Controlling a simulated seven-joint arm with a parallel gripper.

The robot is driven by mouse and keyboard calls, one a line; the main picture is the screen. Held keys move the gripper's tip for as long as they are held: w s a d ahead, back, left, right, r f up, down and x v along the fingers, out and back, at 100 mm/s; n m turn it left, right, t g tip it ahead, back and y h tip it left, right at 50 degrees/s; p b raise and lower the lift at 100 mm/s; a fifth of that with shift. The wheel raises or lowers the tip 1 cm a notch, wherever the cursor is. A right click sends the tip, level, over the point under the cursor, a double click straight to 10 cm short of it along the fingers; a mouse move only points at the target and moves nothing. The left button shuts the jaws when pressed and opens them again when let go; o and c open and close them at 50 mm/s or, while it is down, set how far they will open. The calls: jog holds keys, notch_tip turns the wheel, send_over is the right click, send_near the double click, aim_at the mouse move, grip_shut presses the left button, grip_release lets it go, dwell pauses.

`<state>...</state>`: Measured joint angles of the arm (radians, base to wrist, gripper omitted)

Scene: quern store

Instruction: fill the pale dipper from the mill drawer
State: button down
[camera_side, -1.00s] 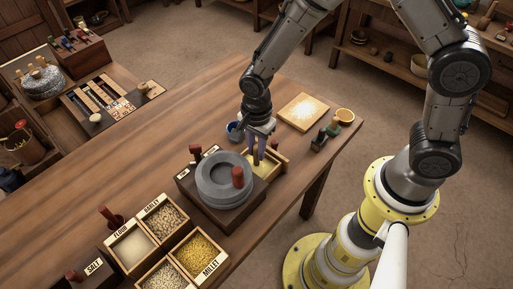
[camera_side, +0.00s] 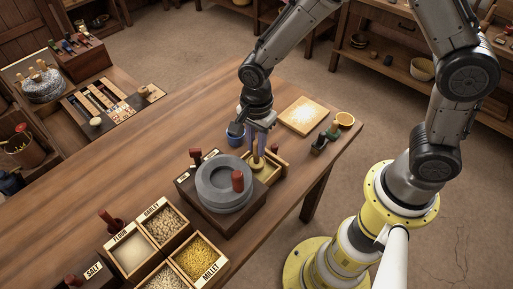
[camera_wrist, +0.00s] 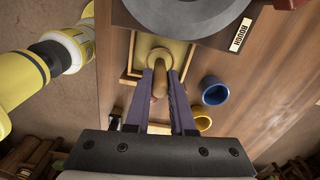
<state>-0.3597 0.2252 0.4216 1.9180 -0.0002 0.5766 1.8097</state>
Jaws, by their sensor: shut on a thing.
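The mill drawer (camera_side: 283,161) stands open at the back of the mill (camera_side: 222,183); the wrist view shows its wooden wall (camera_wrist: 132,52) and yellowish inside. My gripper (camera_side: 258,151) is above the drawer with its fingers pointing down. In the wrist view its fingers (camera_wrist: 160,85) are shut on the brown handle of the dipper (camera_wrist: 160,78). The dipper's round, yellowish-tan head (camera_wrist: 160,57) is over or in the drawer; it also shows below the fingers in the side view (camera_side: 257,169). I cannot tell whether it holds meal or touches the drawer bottom.
A blue cup (camera_side: 235,136) stands close behind my gripper. Labelled grain boxes (camera_side: 199,258) are in front. The table's left stretch is clear.

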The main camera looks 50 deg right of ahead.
jog(key=shift+r, duration=1.6)
